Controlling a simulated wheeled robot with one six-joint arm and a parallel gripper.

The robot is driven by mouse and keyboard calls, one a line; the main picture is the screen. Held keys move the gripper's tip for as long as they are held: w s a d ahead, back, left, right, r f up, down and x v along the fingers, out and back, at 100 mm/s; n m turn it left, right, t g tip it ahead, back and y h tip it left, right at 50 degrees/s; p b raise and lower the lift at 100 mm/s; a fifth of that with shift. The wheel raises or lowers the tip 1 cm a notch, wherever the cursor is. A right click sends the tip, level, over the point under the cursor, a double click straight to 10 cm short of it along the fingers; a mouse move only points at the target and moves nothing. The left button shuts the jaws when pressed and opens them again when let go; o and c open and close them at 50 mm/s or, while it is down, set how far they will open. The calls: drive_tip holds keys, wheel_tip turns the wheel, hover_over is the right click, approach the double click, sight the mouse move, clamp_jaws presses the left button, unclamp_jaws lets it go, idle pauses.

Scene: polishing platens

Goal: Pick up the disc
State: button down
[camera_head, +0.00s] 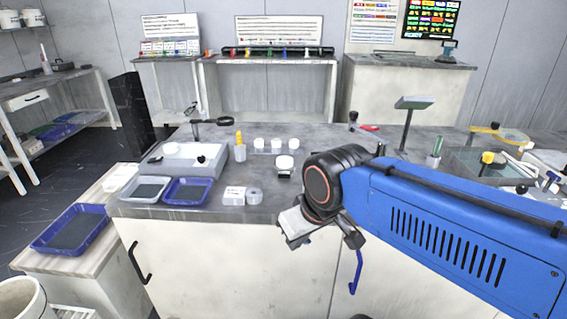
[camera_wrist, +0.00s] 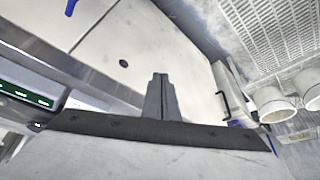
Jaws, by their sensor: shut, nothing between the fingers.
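No object can be singled out with certainty as the disc. A white round piece (camera_head: 284,162) sits on a small dark block on the grey bench top, beyond my arm. A grey ring-like roll (camera_head: 254,196) lies near the bench's front edge, beside a small white box (camera_head: 234,195). My gripper shows in the wrist view (camera_wrist: 160,80) with its two dark fingers together and nothing between them. In the head view my wrist hangs in front of the bench's front edge, to the right of these items; the fingertips are hard to make out there.
The grey bench (camera_head: 300,200) holds a blue tray (camera_head: 187,201), a grey-white tray (camera_head: 147,200), a grey unit (camera_head: 180,160), several white cups (camera_head: 259,143) and a magnifier (camera_head: 225,121). A stand with a tilted plate (camera_head: 414,102) rises behind my arm. A larger blue tray (camera_head: 70,230) lies at left.

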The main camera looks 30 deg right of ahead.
drive_tip(key=c, duration=1.8)
unclamp_jaws()
drive_tip(key=shift+w+r, duration=0.1)
drive_tip(key=shift+r, duration=0.05)
drive_tip(key=o, duration=0.9)
drive_tip(key=shift+w+d+r+m, duration=0.25)
drive_tip(key=shift+w+r+m, duration=0.45)
drive_tip(key=shift+w+r, duration=0.45)
drive_tip(key=w+d+r+m+g, duration=0.2)
drive_tip(key=w+d+r+m, duration=0.3)
drive_tip(key=w+r+m, duration=0.45)
drive_tip(key=w+d+r+m+g, duration=0.2)
drive_tip(key=w+d+r+m, duration=0.4)
drive_tip(key=w, duration=0.6)
drive_tip(key=m, duration=0.3)
hover_over(285, 159)
drive_tip(key=shift+n+g, duration=0.25)
drive_tip(key=shift+g, duration=0.15)
drive_tip(key=f, duration=0.9)
drive_tip(key=shift+w+a+f, duration=0.2)
drive_tip(key=shift+w+f, duration=0.05)
drive_tip(key=shift+w, duration=0.1)
drive_tip(key=f, duration=0.4)
drive_tip(key=shift+s+d+f, duration=0.1)
drive_tip(key=shift+s+f, duration=0.05)
drive_tip(key=shift+s, duration=0.25)
drive_tip(key=shift+f, duration=0.6)
